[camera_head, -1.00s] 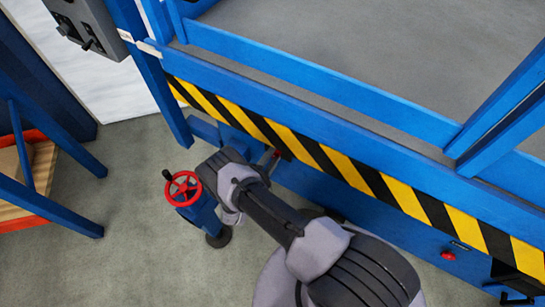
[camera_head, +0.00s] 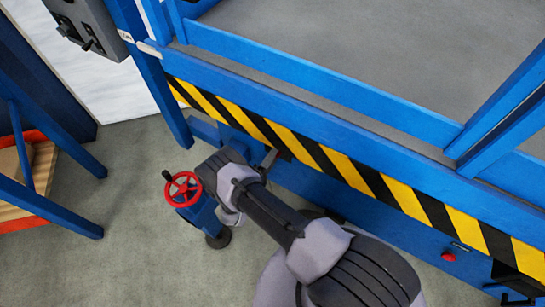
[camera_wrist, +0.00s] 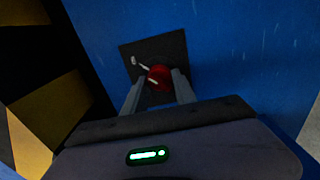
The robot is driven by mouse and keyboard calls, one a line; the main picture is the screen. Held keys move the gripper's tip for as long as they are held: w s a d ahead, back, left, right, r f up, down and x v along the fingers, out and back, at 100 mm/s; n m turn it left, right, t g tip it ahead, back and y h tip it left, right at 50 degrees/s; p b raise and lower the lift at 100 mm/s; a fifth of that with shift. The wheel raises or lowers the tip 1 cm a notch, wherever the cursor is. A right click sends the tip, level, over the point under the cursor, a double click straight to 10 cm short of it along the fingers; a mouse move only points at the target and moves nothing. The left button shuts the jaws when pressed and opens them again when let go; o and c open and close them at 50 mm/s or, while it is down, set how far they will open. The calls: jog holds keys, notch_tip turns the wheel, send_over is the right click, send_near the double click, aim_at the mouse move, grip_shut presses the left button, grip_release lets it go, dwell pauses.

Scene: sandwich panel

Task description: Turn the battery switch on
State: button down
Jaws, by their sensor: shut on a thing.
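The battery switch is a red knob (camera_wrist: 159,76) on a dark square plate (camera_wrist: 176,46) with small pale marks, set in the blue panel. In the wrist view my gripper (camera_wrist: 158,84) has one finger on each side of the knob and is shut on it. In the head view my gripper (camera_head: 269,159) reaches the blue side below the striped band. The knob is hidden there behind my gripper and arm.
A red handwheel (camera_head: 182,189) on a blue stand is just left of my wrist. A yellow-black striped band (camera_head: 330,160) runs above my gripper. A red button (camera_head: 448,256) is at lower right. A grey control box (camera_head: 85,25) is at upper left.

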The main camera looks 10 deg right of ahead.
jog(key=c, duration=1)
grip_release()
jog(key=shift+a, duration=0.1)
jog(key=p+v, duration=0.3)
jog(key=v, duration=1.4)
jog(key=shift+s, duration=0.2)
jog(key=shift+r, duration=0.1)
